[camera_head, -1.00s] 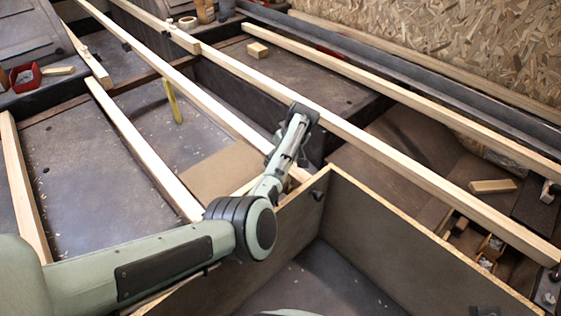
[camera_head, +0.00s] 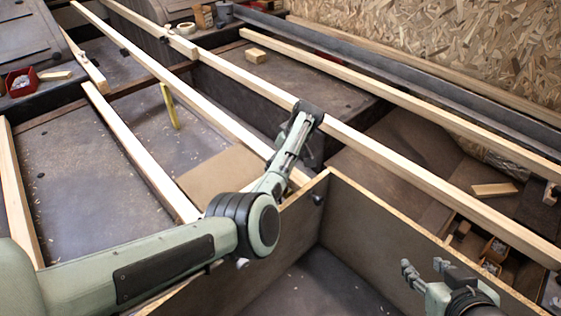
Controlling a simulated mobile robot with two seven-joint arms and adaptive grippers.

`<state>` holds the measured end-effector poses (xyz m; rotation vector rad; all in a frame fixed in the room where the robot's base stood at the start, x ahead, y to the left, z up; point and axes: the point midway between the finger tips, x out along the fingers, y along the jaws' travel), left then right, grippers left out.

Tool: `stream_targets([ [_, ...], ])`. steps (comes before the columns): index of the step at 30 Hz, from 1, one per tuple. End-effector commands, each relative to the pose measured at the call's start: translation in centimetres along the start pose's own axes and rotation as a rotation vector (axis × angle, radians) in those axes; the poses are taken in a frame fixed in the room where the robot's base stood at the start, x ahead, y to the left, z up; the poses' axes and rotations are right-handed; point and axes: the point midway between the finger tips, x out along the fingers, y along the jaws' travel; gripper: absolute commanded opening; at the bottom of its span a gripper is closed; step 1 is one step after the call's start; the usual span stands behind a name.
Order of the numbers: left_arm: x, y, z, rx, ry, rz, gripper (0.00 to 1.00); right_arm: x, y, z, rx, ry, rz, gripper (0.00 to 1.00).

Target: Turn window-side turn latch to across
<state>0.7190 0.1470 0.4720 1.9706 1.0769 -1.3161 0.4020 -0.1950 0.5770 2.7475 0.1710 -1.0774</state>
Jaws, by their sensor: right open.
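I cannot tell for certain which fitting is the window-side turn latch. A small dark knob (camera_head: 318,198) sits on the inner face of the wooden box near its far corner, and another dark fitting (camera_head: 124,51) sits on a rail at the upper left. My left gripper (camera_head: 308,112) is at the long middle rail (camera_head: 400,167), seen from behind; its fingertips and whether it holds anything are hidden.
The open box (camera_head: 385,240) has a raised rim around a dark floor. Several pale rails run diagonally across the frame. A small wood block (camera_head: 256,56) lies on a dark panel, another (camera_head: 494,190) lies at the right. A yellow strip (camera_head: 169,105) stands at the left. A chipboard wall (camera_head: 430,45) bounds the back.

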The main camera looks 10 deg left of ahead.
Motion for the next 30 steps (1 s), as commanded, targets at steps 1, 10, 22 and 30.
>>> stream_targets([
  [1,0.1,-0.1,0.1,-0.004,-0.002,-0.002,0.38,0.0,0.0,0.0,0.000,0.000,0.000,0.43],
  [10,0.1,-0.1,0.0,-0.002,-0.001,-0.001,0.88,0.0,0.0,0.0,0.000,-0.001,0.000,0.43],
  [22,-2.0,0.1,0.1,-0.002,0.001,0.003,0.88,0.0,0.1,0.1,0.000,-0.002,0.002,0.43],
  [30,-7.7,0.1,0.0,-0.003,0.000,0.004,0.88,0.0,0.0,0.1,0.000,-0.002,0.001,0.43],
])
